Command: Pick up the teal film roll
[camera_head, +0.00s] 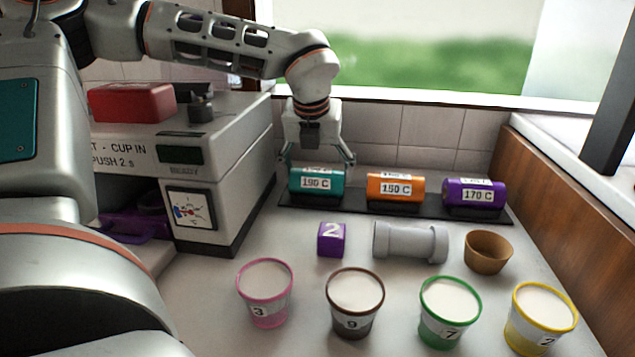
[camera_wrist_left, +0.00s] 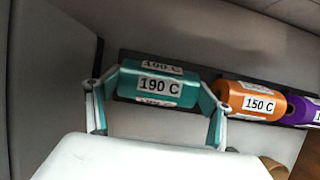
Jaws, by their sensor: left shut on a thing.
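The teal film roll (camera_head: 316,184), labelled 190 C, lies at the left end of a dark rack (camera_head: 356,208) at the back of the counter. It also shows in the left wrist view (camera_wrist_left: 150,100). My left gripper (camera_head: 317,166) comes down from above, with one finger at each end of the teal roll. In the left wrist view, the gripper (camera_wrist_left: 155,108) is shut on the roll, with its pads against both ends. The roll is at the rack; I cannot tell whether it is lifted. My right gripper is not in view.
An orange roll (camera_head: 396,188) and a purple roll (camera_head: 475,193) lie to the right on the rack. A sealing machine (camera_head: 215,165) stands close on the left.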

